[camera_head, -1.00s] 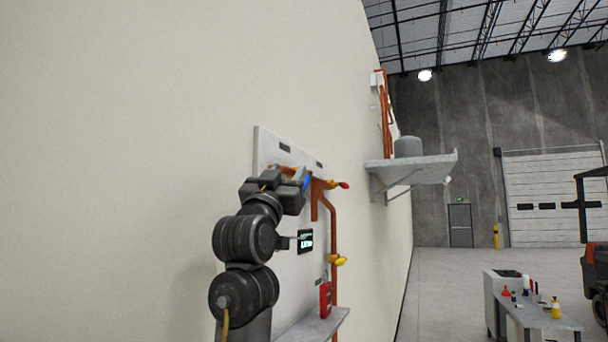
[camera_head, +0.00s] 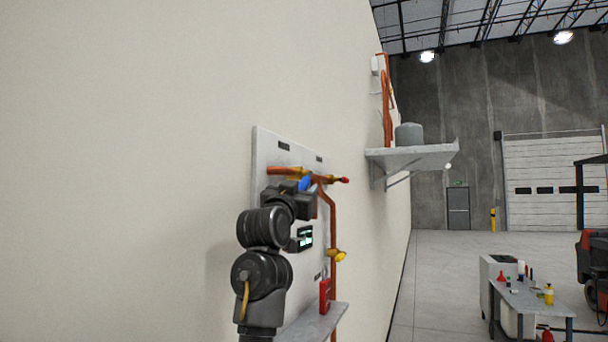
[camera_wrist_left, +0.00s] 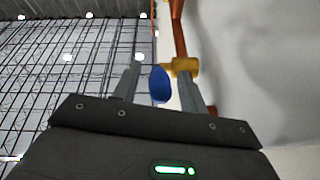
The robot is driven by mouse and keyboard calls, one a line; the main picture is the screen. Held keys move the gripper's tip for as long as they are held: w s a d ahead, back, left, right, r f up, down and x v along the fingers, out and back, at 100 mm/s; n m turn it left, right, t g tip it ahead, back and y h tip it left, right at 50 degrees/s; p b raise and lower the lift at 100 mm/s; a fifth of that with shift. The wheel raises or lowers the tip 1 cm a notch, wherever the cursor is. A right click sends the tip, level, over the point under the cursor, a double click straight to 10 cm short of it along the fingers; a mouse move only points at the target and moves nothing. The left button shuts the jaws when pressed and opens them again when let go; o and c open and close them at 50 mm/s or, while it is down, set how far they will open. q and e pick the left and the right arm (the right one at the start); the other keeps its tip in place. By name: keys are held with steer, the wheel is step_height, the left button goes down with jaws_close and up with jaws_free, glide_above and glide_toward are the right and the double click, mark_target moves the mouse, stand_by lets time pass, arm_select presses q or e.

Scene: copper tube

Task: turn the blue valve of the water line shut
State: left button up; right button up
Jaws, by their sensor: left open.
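The blue valve (camera_head: 304,183) sits on the copper pipe (camera_head: 322,179) at the top of the wall panel, just above my left gripper (camera_head: 300,192). In the left wrist view the blue handle (camera_wrist_left: 160,84) lies between the two open fingers of my left gripper (camera_wrist_left: 160,85), beside a brass fitting (camera_wrist_left: 182,67) on the pipe. I cannot tell whether a finger touches the handle. The gripper hides part of the panel below the valve. My right gripper is not in view.
The panel (camera_head: 262,150) also carries a lit display (camera_head: 305,238), a yellow valve (camera_head: 337,255) and a red box (camera_head: 324,296) above a small shelf (camera_head: 318,325). A wall shelf (camera_head: 415,157) with a grey tank (camera_head: 408,135) stands beyond. A worktable (camera_head: 525,296) is at right.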

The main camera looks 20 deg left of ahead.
arm_select(q)
steer(key=shift+p+x, duration=0.4)
steer(key=shift+x, duration=0.55)
steer(key=shift+w+r, duration=0.1)
steer(key=shift+w, duration=0.05)
jaws_close()
